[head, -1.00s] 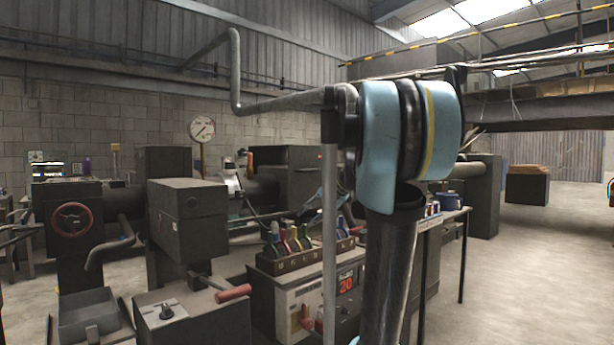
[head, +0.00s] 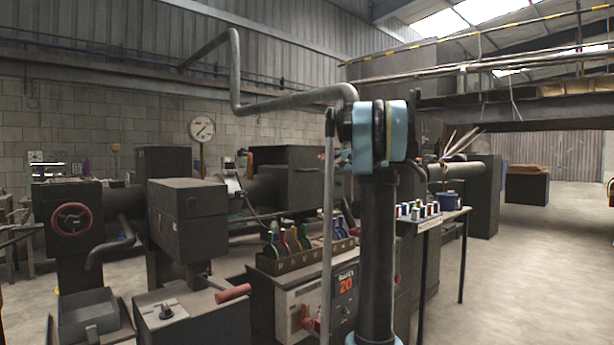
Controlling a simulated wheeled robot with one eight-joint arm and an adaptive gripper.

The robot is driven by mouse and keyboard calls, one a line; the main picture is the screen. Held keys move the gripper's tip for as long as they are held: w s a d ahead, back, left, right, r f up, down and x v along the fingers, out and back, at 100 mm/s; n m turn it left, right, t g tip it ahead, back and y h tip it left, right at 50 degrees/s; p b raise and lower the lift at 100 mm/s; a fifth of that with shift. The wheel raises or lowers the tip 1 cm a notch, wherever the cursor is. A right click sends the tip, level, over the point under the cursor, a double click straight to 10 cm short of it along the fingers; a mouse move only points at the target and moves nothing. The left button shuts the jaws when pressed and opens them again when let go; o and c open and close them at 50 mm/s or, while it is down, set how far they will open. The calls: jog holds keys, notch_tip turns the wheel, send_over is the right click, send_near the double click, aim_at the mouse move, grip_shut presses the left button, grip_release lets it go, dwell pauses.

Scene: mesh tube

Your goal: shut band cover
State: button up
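I cannot tell for sure which part is the band cover. A dark box-shaped housing (head: 188,222) stands left of centre with its faces closed. Another dark housing with a red handwheel (head: 72,219) stands at the far left. My arm rises upright in front of the camera, with a blue and black joint at its top. The arm hides part of the machinery behind it. My gripper cannot be made out; it seems hidden behind the arm.
A cabinet marked 20 (head: 345,284) carries a rack of coloured-handled tools (head: 290,243). A red-handled lever (head: 233,292) sticks out in front. Open floor lies at right.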

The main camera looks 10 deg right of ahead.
aim_at(308, 171)
jog(key=x, duration=1.6)
grip_shut()
